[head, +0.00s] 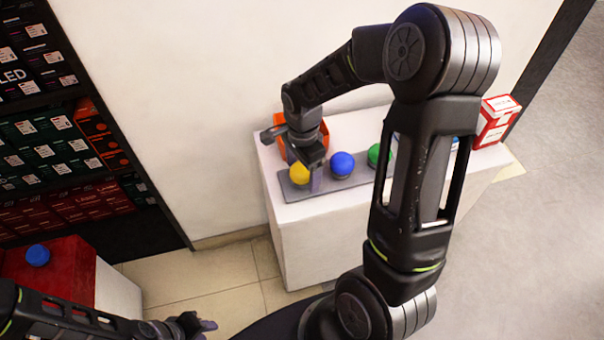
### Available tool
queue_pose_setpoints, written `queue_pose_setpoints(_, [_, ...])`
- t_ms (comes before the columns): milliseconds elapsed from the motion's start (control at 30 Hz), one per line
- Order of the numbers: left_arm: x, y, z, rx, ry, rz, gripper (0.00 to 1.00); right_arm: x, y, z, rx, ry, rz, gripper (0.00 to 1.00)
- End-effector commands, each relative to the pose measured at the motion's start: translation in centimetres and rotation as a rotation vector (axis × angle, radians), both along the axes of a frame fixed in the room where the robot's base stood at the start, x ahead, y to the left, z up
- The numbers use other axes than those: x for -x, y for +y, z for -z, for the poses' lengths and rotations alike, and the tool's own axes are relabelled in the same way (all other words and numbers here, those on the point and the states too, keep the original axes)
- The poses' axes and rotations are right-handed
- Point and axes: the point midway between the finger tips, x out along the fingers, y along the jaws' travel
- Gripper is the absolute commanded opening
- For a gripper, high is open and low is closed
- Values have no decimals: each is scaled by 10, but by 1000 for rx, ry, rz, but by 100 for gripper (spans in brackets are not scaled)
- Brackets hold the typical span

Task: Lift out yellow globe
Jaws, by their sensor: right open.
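The yellow globe (299,174) sits at the left end of a grey tray (350,183) on a white counter. My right gripper (314,174) points down at the globe's right side, very close to it. It is open; one finger shows between the yellow and blue globes, and I cannot tell whether it touches the yellow one. A blue globe (342,164) and a green globe (376,155) sit further right in the row, the green one partly hidden by my arm. My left gripper (199,326) is low at the bottom edge, far from the globes; its jaw state is unclear.
An orange bin (283,146) stands behind the yellow globe, partly covered by my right gripper. A red and white box (494,121) is at the white counter's (330,240) right end. A blue ball (38,255) rests on a red-topped stand at left. Stocked shelves fill the upper left.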

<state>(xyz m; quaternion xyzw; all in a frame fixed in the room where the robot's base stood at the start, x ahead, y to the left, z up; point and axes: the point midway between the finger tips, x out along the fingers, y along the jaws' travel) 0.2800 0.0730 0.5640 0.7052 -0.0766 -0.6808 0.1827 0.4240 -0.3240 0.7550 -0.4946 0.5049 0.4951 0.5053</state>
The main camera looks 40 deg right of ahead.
Motion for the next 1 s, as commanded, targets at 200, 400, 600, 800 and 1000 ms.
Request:
queue_pose_setpoints(200, [0, 0, 0, 0, 0, 0, 30, 0, 0, 0, 0, -1, 0, 80])
queue_pose_setpoints(400, [0, 0, 0, 0, 0, 0, 30, 0, 0, 0, 0, -1, 1, 80])
queue_pose_setpoints(600, [0, 0, 0, 0, 0, 0, 30, 0, 0, 0, 0, -1, 1, 76])
queue_pose_setpoints(800, [0, 0, 0, 0, 0, 0, 30, 0, 0, 0, 0, -1, 1, 60])
queue_pose_setpoints(1000, [0, 0, 0, 0, 0, 0, 30, 0, 0, 0, 0, -1, 1, 43])
